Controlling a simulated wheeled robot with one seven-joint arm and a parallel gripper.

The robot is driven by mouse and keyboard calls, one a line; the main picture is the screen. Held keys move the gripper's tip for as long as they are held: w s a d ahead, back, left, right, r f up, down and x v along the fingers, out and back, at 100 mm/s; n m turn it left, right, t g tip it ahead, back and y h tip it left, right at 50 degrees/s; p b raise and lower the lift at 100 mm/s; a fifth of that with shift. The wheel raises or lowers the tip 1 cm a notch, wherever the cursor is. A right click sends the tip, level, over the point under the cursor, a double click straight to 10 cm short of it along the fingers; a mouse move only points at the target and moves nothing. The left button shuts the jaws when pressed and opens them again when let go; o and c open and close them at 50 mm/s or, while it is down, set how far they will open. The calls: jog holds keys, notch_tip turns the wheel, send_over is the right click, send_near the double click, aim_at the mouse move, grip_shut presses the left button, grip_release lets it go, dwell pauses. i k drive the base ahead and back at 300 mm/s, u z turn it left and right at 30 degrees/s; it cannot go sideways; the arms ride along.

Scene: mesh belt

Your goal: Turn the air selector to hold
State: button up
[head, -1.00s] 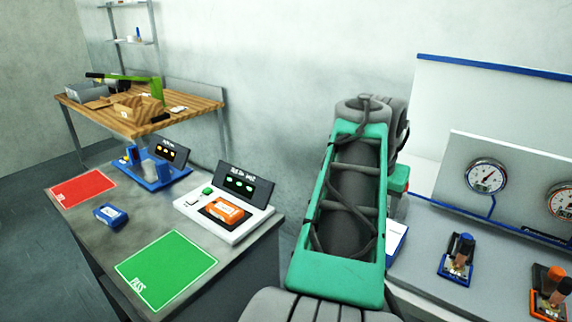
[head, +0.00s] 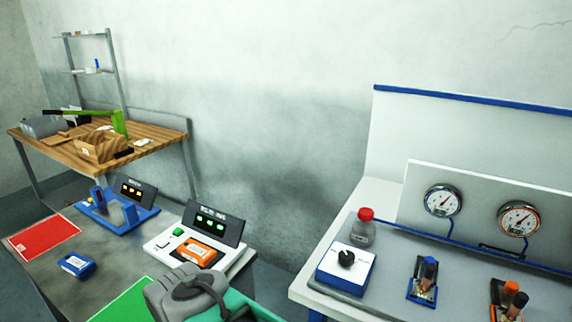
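What looks like the air selector is a white box with blue sides (head: 344,277) near the left front corner of the right bench. A round black knob (head: 346,258) sits on its top. The markings around the knob are too small to read, so I cannot tell its setting. My grey and green arm shows at the bottom centre, left of the box and apart from it in the picture. My gripper is out of view.
Two gauges (head: 443,200) are on a white panel behind. Lever valves (head: 424,280) stand to the right. The left bench holds an orange device (head: 201,252) on a tester and a blue device (head: 77,265).

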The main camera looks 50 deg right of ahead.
aim_at(346, 259)
jog(key=z, duration=2.7)
